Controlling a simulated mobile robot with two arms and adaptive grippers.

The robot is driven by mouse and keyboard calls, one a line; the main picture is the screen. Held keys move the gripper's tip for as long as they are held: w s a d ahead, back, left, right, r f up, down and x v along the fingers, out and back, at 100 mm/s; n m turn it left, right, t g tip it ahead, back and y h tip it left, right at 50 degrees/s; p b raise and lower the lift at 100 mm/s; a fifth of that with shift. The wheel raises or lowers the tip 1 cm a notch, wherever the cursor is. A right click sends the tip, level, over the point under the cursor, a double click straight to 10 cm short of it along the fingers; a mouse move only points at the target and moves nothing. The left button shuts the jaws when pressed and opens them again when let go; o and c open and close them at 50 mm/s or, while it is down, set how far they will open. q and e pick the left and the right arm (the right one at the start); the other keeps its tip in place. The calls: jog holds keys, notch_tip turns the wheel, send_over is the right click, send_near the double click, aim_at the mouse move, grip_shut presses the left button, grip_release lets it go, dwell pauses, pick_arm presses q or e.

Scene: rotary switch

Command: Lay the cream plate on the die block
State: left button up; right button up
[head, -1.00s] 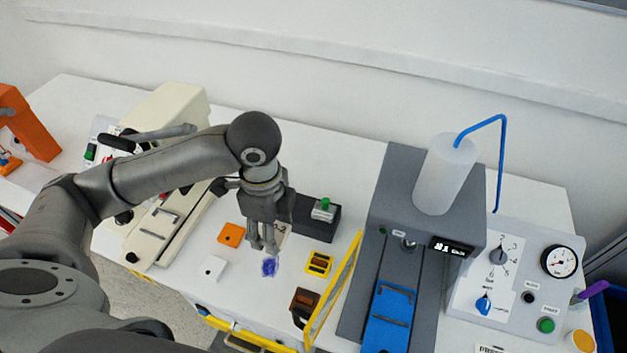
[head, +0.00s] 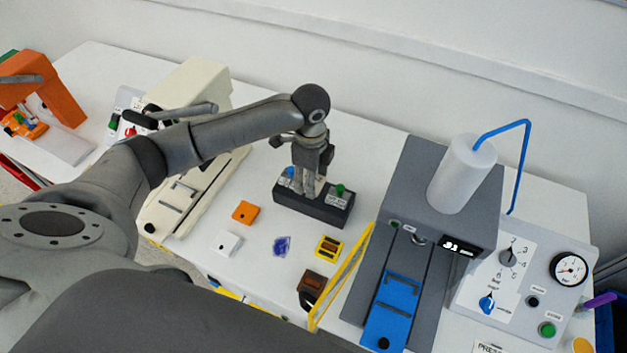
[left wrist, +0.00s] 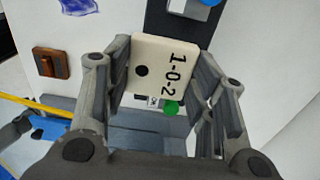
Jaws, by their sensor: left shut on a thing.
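My left gripper (head: 309,192) is shut on the cream plate (left wrist: 172,58), which bears the marking 1-0-2 and a dark round hole in the left wrist view. In the head view the fingers hide most of the plate. The gripper points down over the middle of a black block (head: 305,208) with a blue button (head: 291,172) and a green button (head: 340,188). I cannot tell whether this is the die block, nor whether the plate touches it. The black block also shows behind the plate in the left wrist view (left wrist: 182,24). My right gripper is not in view.
An orange plate (head: 245,212), a white plate (head: 228,243), a blue patch (head: 282,246), a yellow piece (head: 329,247) and a brown piece (head: 312,285) lie in front. A grey machine (head: 408,200) with a blue slide (head: 392,308) stands right, a cream machine (head: 196,100) left.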

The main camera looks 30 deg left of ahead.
pick_arm(q)
jog(key=shift+w+a+f, duration=0.15)
jog(key=shift+w+f, duration=0.85)
jog(key=shift+f, duration=0.2)
jog(key=shift+f+p, duration=0.35)
jog(key=shift+f, duration=1.15)
jog(key=shift+f, duration=0.1)
jog(key=o, duration=1)
notch_tip(320, 180, up, 12)
jog(key=p, duration=1)
jog(key=shift+f, duration=0.25)
jog(key=shift+r, duration=0.35)
